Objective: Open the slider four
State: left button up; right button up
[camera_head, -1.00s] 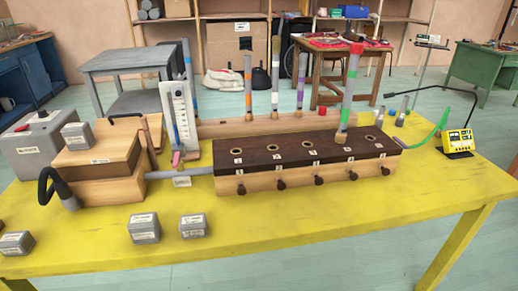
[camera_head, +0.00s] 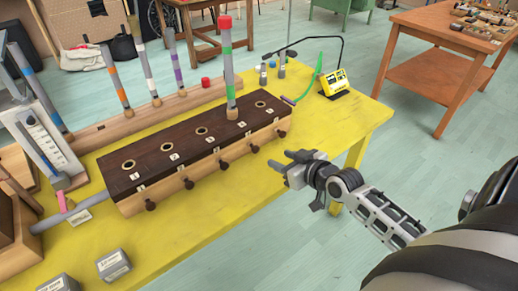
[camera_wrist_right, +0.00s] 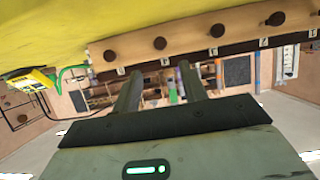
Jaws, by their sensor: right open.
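The long wooden chest (camera_head: 190,168) has a dark top and a row of round dark knobs along its light front. The slider four knob (camera_head: 255,148) is the second from the chest's right end; it also shows in the right wrist view (camera_wrist_right: 160,43), upside down. A pipe (camera_head: 229,75) with a red top and green band stands in a hole of the chest behind it. My right gripper (camera_head: 281,160) is open and empty, in front of the chest's right end and apart from the knobs. In the wrist view its fingers (camera_wrist_right: 158,88) are spread. My left gripper is out of view.
Knob five (camera_head: 281,134) and knob three (camera_head: 224,163) flank slider four. A yellow device (camera_head: 335,83) stands at the right of the yellow table (camera_head: 190,235). Grey blocks (camera_head: 114,265) lie at the lower left. The tabletop before the chest is clear.

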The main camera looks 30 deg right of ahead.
aim_at(257, 150)
jog(key=b+x, duration=0.1)
jog(key=x, duration=1)
jog(key=shift+a+f, duration=0.1)
jog(key=shift+f, duration=0.05)
